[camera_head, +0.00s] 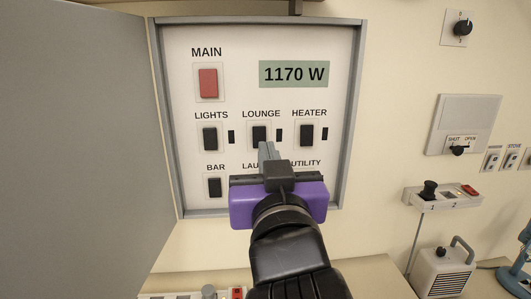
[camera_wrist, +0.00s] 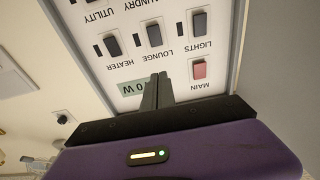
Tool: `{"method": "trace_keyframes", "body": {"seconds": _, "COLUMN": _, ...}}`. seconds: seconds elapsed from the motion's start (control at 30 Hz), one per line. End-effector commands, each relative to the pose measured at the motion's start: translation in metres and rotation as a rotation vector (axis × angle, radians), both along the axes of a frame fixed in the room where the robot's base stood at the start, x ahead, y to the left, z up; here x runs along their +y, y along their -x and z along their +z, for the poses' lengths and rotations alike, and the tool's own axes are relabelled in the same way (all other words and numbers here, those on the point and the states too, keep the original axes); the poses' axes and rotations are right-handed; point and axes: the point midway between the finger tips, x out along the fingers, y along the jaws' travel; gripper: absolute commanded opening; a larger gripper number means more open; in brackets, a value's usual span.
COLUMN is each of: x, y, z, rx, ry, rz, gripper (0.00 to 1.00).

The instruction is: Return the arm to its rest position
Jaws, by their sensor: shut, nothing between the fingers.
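My gripper (camera_head: 267,150) has a purple body and thin grey fingers, which are closed together and empty. In the head view the fingertips overlap the area just below the LOUNGE switch (camera_head: 259,133) on the open breaker panel (camera_head: 180,110). I cannot tell whether they touch it. The wrist view shows the panel upside down, with the shut fingers (camera_wrist: 158,90) between the LOUNGE switch (camera_wrist: 154,35) and the power display (camera_wrist: 130,89). My arm reaches up from the bottom of the head view and hides parts of the panel's lower row.
The panel's grey door (camera_head: 75,150) stands open at the left. The display (camera_head: 294,74) reads 1170 W, above the HEATER switch (camera_head: 306,135). A red MAIN switch (camera_head: 208,83) is at upper left. A small heater-like box (camera_head: 440,273) stands at lower right, below wall controls.

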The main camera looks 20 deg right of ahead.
Motion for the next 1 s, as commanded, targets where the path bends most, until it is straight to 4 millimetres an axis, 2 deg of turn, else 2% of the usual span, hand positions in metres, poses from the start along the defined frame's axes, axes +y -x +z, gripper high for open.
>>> {"method": "trace_keyframes", "body": {"seconds": 0.63, "x": 0.002, "y": 0.003, "z": 0.005, "rx": -0.013, "ry": 0.014, "rz": 0.004, "gripper": 0.0}}
{"method": "trace_keyframes", "body": {"seconds": 0.87, "x": 0.026, "y": 0.005, "z": 0.042, "rx": -0.161, "ry": 0.098, "rz": 0.095, "gripper": 0.0}}
{"method": "trace_keyframes", "body": {"seconds": 1.0, "x": 0.04, "y": 0.009, "z": 0.035, "rx": -0.219, "ry": 0.141, "rz": 0.17, "gripper": 0.0}}
